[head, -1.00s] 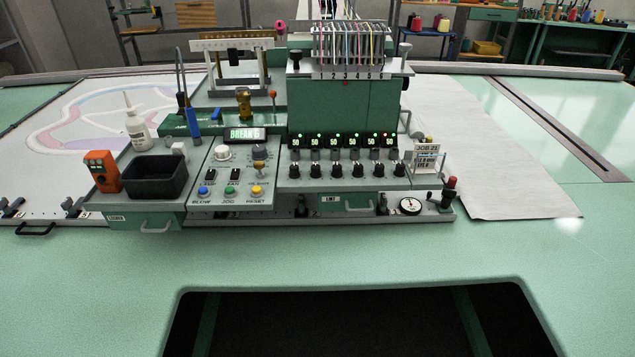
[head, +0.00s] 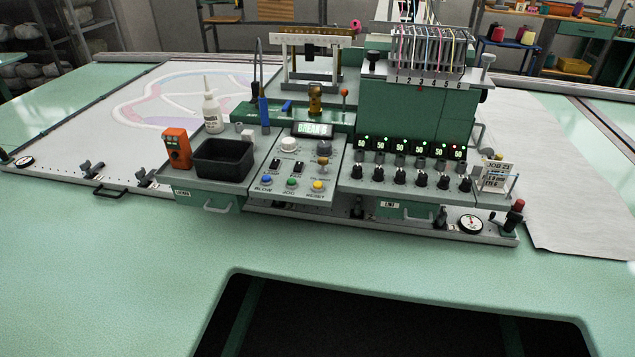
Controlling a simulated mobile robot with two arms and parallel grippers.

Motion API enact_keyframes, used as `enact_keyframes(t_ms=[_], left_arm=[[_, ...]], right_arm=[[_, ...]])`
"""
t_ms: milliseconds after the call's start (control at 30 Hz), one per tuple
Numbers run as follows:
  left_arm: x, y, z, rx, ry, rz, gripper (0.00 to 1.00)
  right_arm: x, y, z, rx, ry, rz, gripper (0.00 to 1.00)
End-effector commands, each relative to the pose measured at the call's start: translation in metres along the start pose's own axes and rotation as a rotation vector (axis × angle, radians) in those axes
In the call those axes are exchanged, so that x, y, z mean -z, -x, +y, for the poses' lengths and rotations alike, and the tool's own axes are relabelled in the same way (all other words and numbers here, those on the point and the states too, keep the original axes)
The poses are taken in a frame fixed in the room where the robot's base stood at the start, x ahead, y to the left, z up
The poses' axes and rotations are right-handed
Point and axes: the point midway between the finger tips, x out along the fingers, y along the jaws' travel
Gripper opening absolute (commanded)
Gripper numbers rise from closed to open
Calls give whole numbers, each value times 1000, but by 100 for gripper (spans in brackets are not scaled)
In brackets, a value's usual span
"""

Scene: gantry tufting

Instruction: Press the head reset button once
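The yellow reset button (head: 318,185) sits at the right end of the button row on the sloped control panel (head: 290,198), with the label RESET below it. A green button (head: 291,182) labelled JOG and a blue button (head: 266,180) stand to its left. The display (head: 313,129) above reads "BREAK" and a further character I cannot make out clearly. Nothing covers the reset button. Neither of my grippers shows in the head view.
A black bin (head: 222,160), an orange handheld device (head: 176,148) and a white bottle (head: 212,110) stand left of the panel. Several black knobs (head: 399,177) line the right. The green table front (head: 120,270) is clear, with a dark cutout at the bottom.

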Motion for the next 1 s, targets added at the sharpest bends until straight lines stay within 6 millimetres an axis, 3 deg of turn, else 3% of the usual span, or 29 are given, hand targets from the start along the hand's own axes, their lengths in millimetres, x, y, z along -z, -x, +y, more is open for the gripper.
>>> enact_keyframes(t_ms=[33, 333, 1000], left_arm=[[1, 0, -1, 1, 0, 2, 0], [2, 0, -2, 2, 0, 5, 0], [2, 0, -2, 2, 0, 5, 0]], right_arm=[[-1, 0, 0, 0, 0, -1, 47], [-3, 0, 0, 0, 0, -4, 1], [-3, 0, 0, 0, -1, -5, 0]])
